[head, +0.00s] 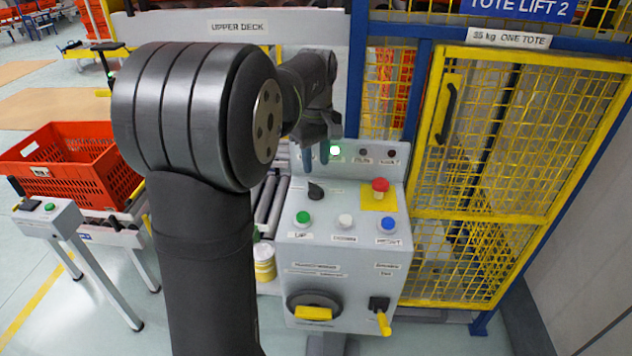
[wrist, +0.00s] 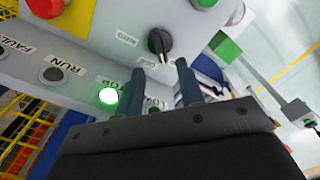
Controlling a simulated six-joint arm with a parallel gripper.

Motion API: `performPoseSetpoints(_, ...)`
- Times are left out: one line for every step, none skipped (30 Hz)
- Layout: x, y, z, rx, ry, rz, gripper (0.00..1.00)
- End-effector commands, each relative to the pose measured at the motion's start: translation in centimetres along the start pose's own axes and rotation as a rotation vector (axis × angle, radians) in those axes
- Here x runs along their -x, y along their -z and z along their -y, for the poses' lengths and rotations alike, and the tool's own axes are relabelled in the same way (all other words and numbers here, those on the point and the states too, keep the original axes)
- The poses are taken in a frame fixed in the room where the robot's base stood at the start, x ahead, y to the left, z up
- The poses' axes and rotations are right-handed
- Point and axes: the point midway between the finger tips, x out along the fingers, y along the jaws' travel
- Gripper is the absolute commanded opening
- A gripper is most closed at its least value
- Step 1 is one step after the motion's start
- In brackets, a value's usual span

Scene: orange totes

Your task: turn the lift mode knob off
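The lift mode knob appears as a black selector knob (head: 315,191) on the grey control panel (head: 345,262), left of the red emergency button. In the wrist view the knob (wrist: 160,43) shows a pale mark on its end nearest the fingers. My gripper (head: 316,154) is above the back of the panel, behind the knob in the head view. In the wrist view its two fingers (wrist: 160,68) are apart with nothing between them. The knob lies beyond the fingertips, apparently not touched.
A red button (head: 380,185) on a yellow plate is right of the knob. Green (head: 303,218), white (head: 345,221) and blue (head: 388,223) buttons sit in front. A lit green lamp (head: 335,150) is close to my fingers. A yellow mesh gate (head: 440,170) stands to the right.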

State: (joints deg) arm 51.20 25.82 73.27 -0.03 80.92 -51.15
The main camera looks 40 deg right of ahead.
Motion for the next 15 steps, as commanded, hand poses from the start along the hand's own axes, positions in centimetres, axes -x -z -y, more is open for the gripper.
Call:
performPoseSetpoints(-1.2, -0.1, 0.1, 0.000, 0.003, 0.003, 0.35)
performPoseSetpoints(-1.9, -0.1, 0.1, 0.000, 0.003, 0.002, 0.35)
performPoseSetpoints(-2.7, 0.0, 0.1, 0.000, 0.003, 0.003, 0.35)
performPoseSetpoints(-3.2, 0.0, 0.0, 0.000, 0.002, 0.002, 0.35)
performPoseSetpoints(-3.8, 0.0, 0.1, 0.001, 0.003, 0.003, 0.35)
performPoseSetpoints(-4.4, -0.1, 0.1, 0.001, 0.002, 0.002, 0.35)
performPoseSetpoints(-4.8, 0.0, 0.0, 0.001, 0.001, 0.002, 0.35)
performPoseSetpoints(-5.2, 0.0, 0.0, 0.001, 0.001, 0.002, 0.35)
performPoseSetpoints(-5.7, 0.0, 0.0, 0.001, 0.001, 0.001, 0.35)
performPoseSetpoints(-6.0, 0.0, 0.0, 0.001, 0.001, 0.001, 0.35)
performPoseSetpoints(-6.3, 0.0, 0.0, 0.001, 0.001, 0.001, 0.35)
performPoseSetpoints(-6.5, 0.0, 0.0, 0.001, 0.001, 0.001, 0.35)
performPoseSetpoints(-6.7, 0.0, 0.0, 0.001, 0.000, 0.001, 0.35)
performPoseSetpoints(-6.8, 0.0, 0.0, 0.001, 0.000, 0.000, 0.35)
performPoseSetpoints(-7.0, 0.0, 0.0, 0.001, -0.001, 0.000, 0.35)
